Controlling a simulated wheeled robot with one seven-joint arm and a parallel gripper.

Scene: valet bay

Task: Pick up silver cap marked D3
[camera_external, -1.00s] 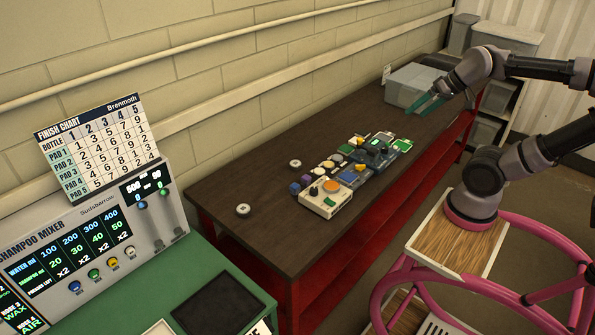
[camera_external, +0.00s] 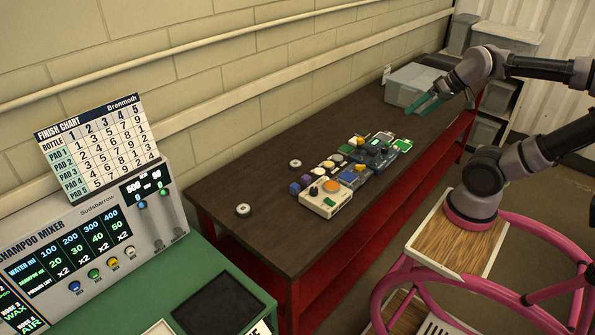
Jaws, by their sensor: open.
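Two small silver-and-dark round caps lie on the dark bench top: a near cap (camera_external: 243,210) towards the left end and a far cap (camera_external: 295,163) nearer the wall. Their markings are too small to read, so I cannot tell which is D3. My gripper (camera_external: 424,105) has green fingers and is open and empty. It hangs over the far right part of the bench, beside the grey box and well away from both caps.
A cluster of small devices and boards (camera_external: 372,158) fills the bench middle, with a cream box with an orange knob (camera_external: 326,198) in front. A grey box (camera_external: 412,84) stands at the far end. The shampoo mixer (camera_external: 90,250) is at left. The bench's near left is mostly bare.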

